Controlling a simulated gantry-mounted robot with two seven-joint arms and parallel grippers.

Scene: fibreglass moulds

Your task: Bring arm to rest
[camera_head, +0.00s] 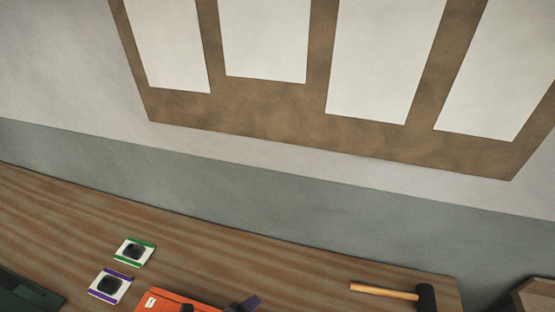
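Neither of my grippers shows in the head view, and no part of my arms can be made out for sure. A wooden workbench (210,254) runs along the wall at the bottom of the view, and its near part is cut off by the lower edge.
On the bench are a green-edged packet (134,252), a purple-edged packet (110,286), an orange object (175,303), a dark object (243,304), a mallet (390,292) and a dark green object (25,295). A brown board (240,113) with white sheets hangs above.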

